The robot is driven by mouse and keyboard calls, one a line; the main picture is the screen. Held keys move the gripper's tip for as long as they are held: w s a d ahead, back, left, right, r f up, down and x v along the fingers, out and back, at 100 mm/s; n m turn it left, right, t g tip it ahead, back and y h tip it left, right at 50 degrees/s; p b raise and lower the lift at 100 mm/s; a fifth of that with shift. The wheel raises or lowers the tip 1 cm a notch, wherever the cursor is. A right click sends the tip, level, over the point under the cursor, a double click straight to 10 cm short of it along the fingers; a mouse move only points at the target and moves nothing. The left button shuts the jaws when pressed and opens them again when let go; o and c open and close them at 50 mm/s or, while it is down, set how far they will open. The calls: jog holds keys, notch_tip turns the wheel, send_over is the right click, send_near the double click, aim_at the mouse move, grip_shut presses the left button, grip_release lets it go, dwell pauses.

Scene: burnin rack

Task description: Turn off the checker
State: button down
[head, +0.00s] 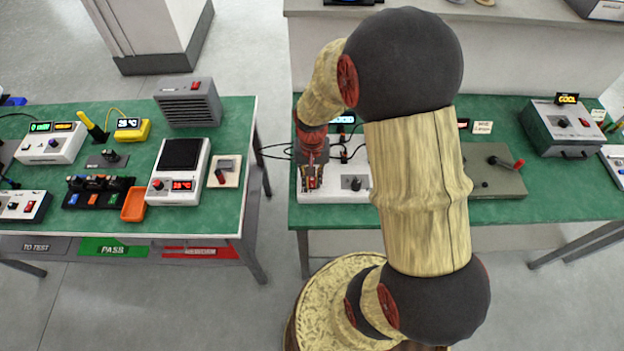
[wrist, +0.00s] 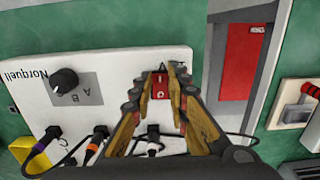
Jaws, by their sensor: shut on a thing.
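The white checker box, marked Norquell, (head: 335,196) stands on the right-hand green bench in the head view, partly hidden by my arm. In the wrist view the box (wrist: 110,75) shows a black A/B knob (wrist: 65,80) and a red rocker switch (wrist: 160,86) with O and I marks. My gripper (head: 311,180) points down at the box's left end. In the wrist view my gripper's fingers (wrist: 161,78) stand on both sides of the red switch and are shut on it. Which way the rocker is tilted I cannot tell.
Plugs with cables, one of them orange (wrist: 95,146), sit along the box beside my fingers. A grey-green unit with a red-tipped lever (head: 505,163) stands to the right. The left bench (head: 225,215) carries several devices. Floor separates the benches.

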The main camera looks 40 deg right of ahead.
jog(key=shift+w+d+r+g+y+p, duration=0.15)
jog(key=shift+g+y+p, duration=0.25)
jog(key=shift+p, duration=0.4)
jog(key=shift+w+d+g+y+p, duration=0.1)
jog(key=shift+w+g+y+p, duration=0.1)
jog(key=shift+g+p, duration=0.45)
jog(key=shift+s, duration=0.1)
jog(key=c, duration=1.8)
grip_release()
jog(key=shift+o, duration=0.4)
jog(key=v, duration=1.2)
jog(key=shift+s, duration=0.1)
